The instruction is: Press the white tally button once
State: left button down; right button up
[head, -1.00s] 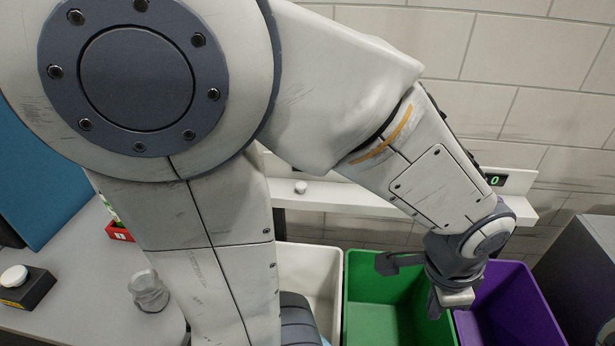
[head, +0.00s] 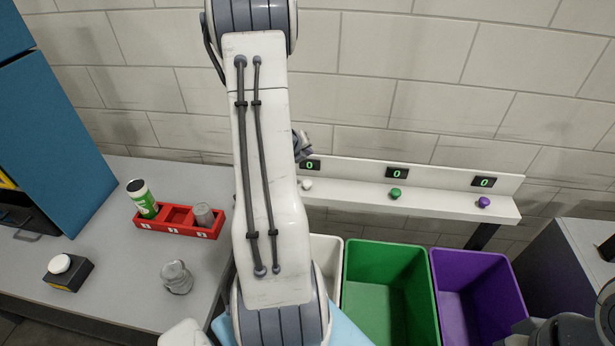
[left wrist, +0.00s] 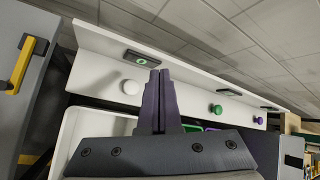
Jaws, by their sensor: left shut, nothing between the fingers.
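The white tally button (head: 307,184) sits on the white ledge at the back, below the leftmost display (head: 310,165), which reads 0. It also shows in the left wrist view (left wrist: 131,87), just left of my fingers. My left gripper (left wrist: 160,73) is shut and empty, its tips pointing toward the ledge wall, to the right of the white button in that view. Contact with the button is not visible. In the head view, my left arm hides most of that gripper; a grey part of it (head: 303,147) shows near the leftmost display.
A green button (head: 395,193) and a purple button (head: 484,202) sit farther right, their displays reading 0. White (head: 333,244), green (head: 350,290) and purple (head: 450,300) bins stand below. The left table holds a red rack (head: 185,229), a jar (head: 176,277) and a black box with a white button (head: 70,273).

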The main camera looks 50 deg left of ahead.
pick_arm(q)
jog(key=shift+f, duration=0.1)
notch_tip(320, 180, down, 8)
jog(key=b, duration=0.6)
jog(key=shift+f+b, duration=0.1)
jog(key=shift+b, duration=0.2)
jog(key=shift+f+b, duration=0.25)
jog(key=shift+b, duration=0.1)
dwell(1.5)
jog(key=shift+f+b, duration=0.4)
jog(key=shift+b, duration=0.25)
jog(key=shift+f+b, duration=0.95)
jog(key=shift+b, duration=0.05)
dwell(0.8)
jog(key=shift+r, duration=0.2)
jog(key=shift+r+p, duration=1)
jog(key=shift+r, duration=0.15)
